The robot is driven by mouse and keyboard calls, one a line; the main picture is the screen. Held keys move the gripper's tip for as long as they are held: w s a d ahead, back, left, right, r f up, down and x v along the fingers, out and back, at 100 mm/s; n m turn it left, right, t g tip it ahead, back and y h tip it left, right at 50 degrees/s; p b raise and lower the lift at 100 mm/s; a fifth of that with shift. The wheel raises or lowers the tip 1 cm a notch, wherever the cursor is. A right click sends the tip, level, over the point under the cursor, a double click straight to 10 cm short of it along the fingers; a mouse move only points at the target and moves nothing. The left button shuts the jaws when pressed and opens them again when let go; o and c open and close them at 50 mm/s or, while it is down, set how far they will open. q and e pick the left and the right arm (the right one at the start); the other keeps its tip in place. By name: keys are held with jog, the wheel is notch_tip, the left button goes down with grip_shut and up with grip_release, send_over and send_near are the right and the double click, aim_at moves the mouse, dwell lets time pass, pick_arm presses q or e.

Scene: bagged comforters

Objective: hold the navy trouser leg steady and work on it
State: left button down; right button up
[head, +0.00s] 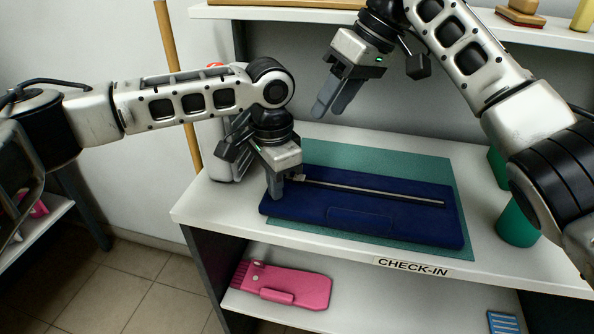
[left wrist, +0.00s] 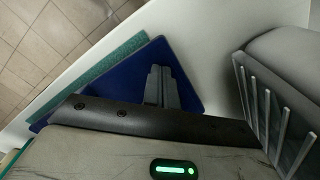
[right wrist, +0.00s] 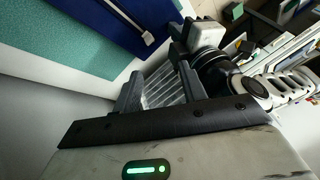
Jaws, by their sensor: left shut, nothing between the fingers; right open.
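The navy trouser leg (head: 400,225) lies flat as a folded panel on a green mat (head: 400,160) on the white counter. A thin grey strip (head: 375,191) with a pale end piece at its left runs lengthwise along it. My left gripper (head: 276,190) is shut and empty, pointing down at the left end of the navy panel; whether it touches cannot be told. In the left wrist view its closed fingers (left wrist: 160,82) lie in front of the navy cloth (left wrist: 125,85). My right gripper (head: 333,108) is open and empty, raised above the counter's back edge.
A green cup (head: 517,225) stands on the counter's right, partly behind my right arm. A white bottle-like thing (head: 222,160) stands behind my left gripper. A pink item (head: 285,287) lies on the lower shelf. A raised shelf (head: 290,13) runs across the back.

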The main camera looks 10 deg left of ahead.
notch_tip(320, 180, down, 6)
jog(key=a+m+g+y, duration=0.1)
jog(key=m+y, duration=0.2)
jog(key=m, duration=0.8)
jog(key=m+t+y, duration=0.1)
jog(key=m+y, duration=0.3)
jog(key=m, duration=1.1)
send_over(306, 183)
jog(key=f, duration=0.7)
jog(key=shift+d, duration=0.25)
jog(key=m, duration=0.1)
jog(key=f+m+y, duration=0.1)
jog(key=m+t, duration=0.1)
jog(key=m, duration=0.1)
jog(key=shift+a+f, duration=0.15)
jog(key=shift+f, duration=0.1)
jog(key=c, duration=0.9)
jog(key=shift+o, duration=0.2)
jog(key=shift+a, duration=0.1)
